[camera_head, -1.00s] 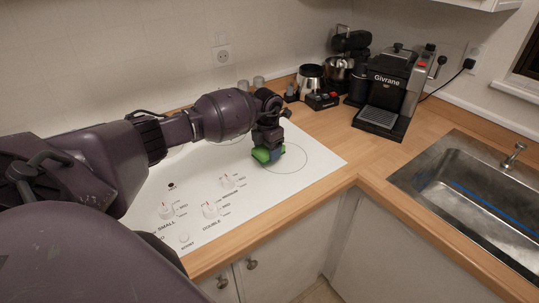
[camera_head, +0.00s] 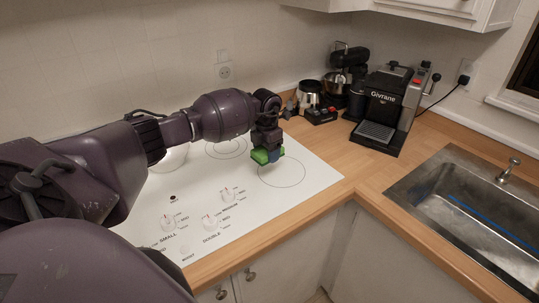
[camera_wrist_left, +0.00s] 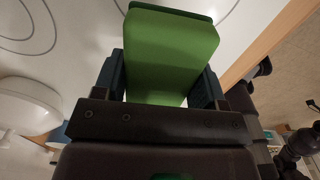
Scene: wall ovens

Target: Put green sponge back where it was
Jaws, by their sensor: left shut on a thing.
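The green sponge (camera_head: 261,156) is in my left gripper (camera_head: 268,152), over the white cooktop (camera_head: 260,205) near its right rear ring. In the left wrist view the sponge (camera_wrist_left: 170,55) fills the space between the two fingers, and the gripper (camera_wrist_left: 163,85) is shut on it. The sponge looks a little above the cooktop surface, though the exact gap is hard to tell. My right gripper is not in view.
A metal sink (camera_head: 470,200) lies at right. The wooden counter (camera_head: 345,160) between is clear.

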